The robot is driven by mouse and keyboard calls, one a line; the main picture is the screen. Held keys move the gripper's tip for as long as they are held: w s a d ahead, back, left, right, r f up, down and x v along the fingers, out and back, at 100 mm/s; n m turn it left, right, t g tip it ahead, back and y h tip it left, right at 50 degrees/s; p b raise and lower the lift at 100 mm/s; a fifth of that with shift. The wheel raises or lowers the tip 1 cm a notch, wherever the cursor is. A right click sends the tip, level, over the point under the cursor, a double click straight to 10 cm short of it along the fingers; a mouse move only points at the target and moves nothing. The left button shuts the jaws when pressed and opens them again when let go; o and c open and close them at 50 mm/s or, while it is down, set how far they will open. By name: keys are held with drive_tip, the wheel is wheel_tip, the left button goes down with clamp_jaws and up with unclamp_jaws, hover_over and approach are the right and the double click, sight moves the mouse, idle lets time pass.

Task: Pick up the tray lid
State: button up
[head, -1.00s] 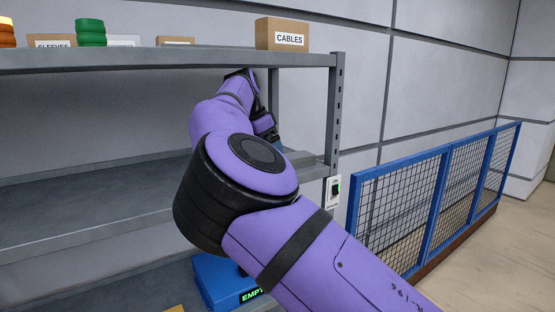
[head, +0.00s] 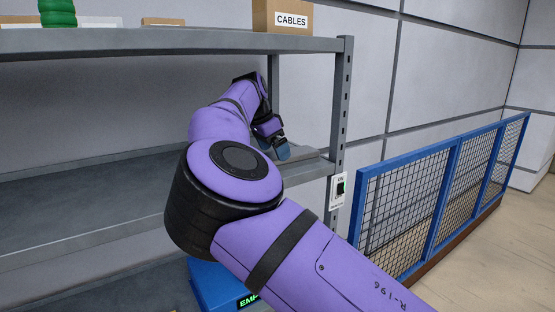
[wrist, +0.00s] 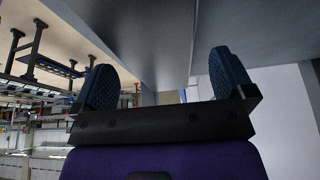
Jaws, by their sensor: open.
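A flat grey slab (head: 308,166), which may be the tray lid, lies at the right end of the middle shelf in the head view; my arm hides part of that area. My gripper (head: 280,152) is at the end of my purple arm, just above and beside this slab, its blue fingertips pointing down. I cannot tell whether they touch it. In the wrist view my gripper (wrist: 164,80) has its two blue fingers wide apart with nothing clearly held between them. Large grey surfaces fill the top of that view, and I cannot tell which is the lid.
The upper shelf (head: 180,40) runs above my forearm and holds a CABLES box (head: 290,17) and a green item (head: 57,12). A grey post (head: 342,110) with a switch (head: 339,190) stands right of the gripper. A blue box (head: 212,285) sits below. A mesh fence (head: 440,190) stands right.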

drive_tip(key=shift+x, duration=1.55)
drive_tip(key=shift+s, duration=0.1)
drive_tip(key=c, duration=1)
drive_tip(key=shift+r, duration=0.15)
drive_tip(key=shift+d+r, duration=0.1)
drive_tip(key=shift+r, duration=1.55)
drive_tip(key=s+d, duration=0.2)
drive_tip(key=s, duration=0.5)
drive_tip(key=s+d+r, duration=0.1)
drive_tip(key=s+d, duration=0.2)
drive_tip(key=s, duration=0.5)
drive_tip(key=shift+r, duration=0.25)
